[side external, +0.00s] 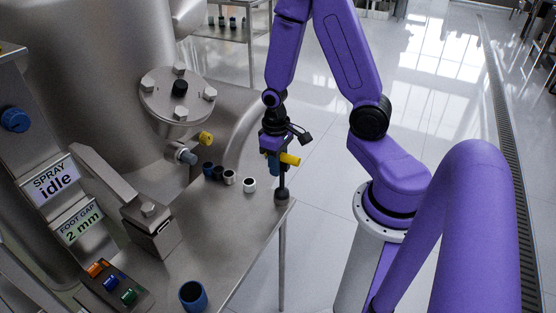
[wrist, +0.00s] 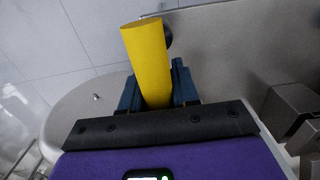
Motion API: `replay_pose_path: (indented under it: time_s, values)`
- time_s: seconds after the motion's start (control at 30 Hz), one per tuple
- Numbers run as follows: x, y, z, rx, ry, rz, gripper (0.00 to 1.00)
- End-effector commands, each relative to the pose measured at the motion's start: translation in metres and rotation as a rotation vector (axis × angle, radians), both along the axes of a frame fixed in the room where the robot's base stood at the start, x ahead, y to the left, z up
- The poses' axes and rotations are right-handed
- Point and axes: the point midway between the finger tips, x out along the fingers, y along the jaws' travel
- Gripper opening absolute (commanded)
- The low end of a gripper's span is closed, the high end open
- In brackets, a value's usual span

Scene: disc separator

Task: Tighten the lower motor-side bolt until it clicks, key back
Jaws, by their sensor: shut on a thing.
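My gripper (side external: 273,162) is at the table's right corner in the side view, with its blue fingers shut on the yellow handle of the key (side external: 290,159). A dark shaft (side external: 281,180) runs down below the handle to a small round grey base (side external: 282,197) on the table; I cannot tell whether the shaft is seated in it. In the wrist view the yellow handle (wrist: 148,55) stands between the fingers (wrist: 157,88), tilted slightly left. Several hex bolts sit on the round flange (side external: 161,107) at the tank; which is the lower motor-side bolt is unclear.
Small dark and white cups (side external: 249,184) stand left of my gripper. A blue cup (side external: 193,295) is near the front edge. A steel block with a bolt (side external: 148,209), a button box (side external: 112,284) and signs reading "SPRAY idle" (side external: 53,183) and "FOOT GAP 2 mm" (side external: 82,222) are left.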

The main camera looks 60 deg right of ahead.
Motion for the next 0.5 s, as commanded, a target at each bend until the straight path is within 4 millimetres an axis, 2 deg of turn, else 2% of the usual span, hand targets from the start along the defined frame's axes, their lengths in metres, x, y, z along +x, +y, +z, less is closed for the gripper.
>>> replay_pose_path:
  time_s: [0.3,0.33,0.4,0.43,0.5]
  values:
    - [0.001,0.0,-0.014,0.0,-0.001,-0.001,0.0]
    - [0.001,0.0,-0.014,0.0,-0.002,-0.001,0.33]
    - [0.001,0.0,-0.013,0.0,-0.003,-0.001,0.56]
    - [0.001,0.0,-0.013,0.0,-0.003,-0.001,0.59]
    - [0.001,0.0,-0.013,0.0,-0.002,-0.001,0.59]
